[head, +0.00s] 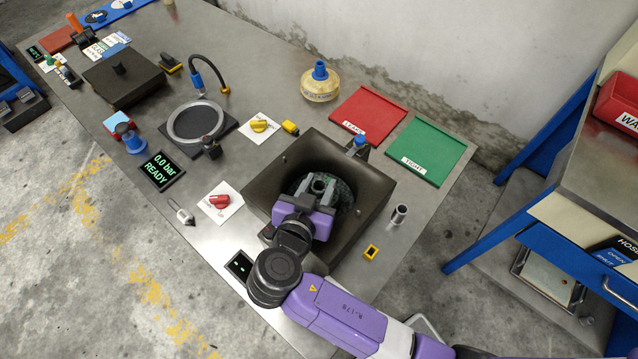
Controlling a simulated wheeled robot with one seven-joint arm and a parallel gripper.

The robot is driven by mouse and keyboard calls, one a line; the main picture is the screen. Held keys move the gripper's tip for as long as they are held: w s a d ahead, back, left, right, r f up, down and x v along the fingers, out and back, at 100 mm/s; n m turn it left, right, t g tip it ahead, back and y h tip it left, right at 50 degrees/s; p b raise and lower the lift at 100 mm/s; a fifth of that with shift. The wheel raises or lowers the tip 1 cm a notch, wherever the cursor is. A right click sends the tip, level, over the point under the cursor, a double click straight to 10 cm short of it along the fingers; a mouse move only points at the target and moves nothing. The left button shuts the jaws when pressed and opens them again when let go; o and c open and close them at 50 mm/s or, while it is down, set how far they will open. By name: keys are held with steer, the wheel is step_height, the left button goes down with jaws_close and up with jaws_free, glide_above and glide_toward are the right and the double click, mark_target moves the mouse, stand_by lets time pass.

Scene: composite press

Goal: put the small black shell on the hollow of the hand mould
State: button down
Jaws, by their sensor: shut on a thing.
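The hand mould (262,198) is a dark square block with a wide round hollow, at the right of the steel bench. My gripper (317,183) reaches down over the hollow, its purple body above the near side. It is shut on the small black shell (344,190), a dark, speckled, rounded piece that shows around the fingers inside the hollow's outline. The gripper covers the near part of the shell. I cannot tell whether the shell touches the hollow's surface.
A red tray (369,110) and a green tray (431,150) lie behind the mould. A small metal cylinder (399,214) stands to its right. Red (220,201) and yellow (259,125) knobs, a ring plate (198,122) and a "0.0 bar READY" display (162,171) are to the left.

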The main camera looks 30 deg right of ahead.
steer(key=c, duration=1)
jaws_free()
steer(key=shift+f, duration=0.1)
steer(key=shift+o, duration=0.2)
steer(key=shift+r, duration=0.25)
steer(key=b+v, duration=0.2)
steer(key=v, duration=1)
steer(key=shift+f, duration=0.15)
steer(key=shift+s, duration=0.15)
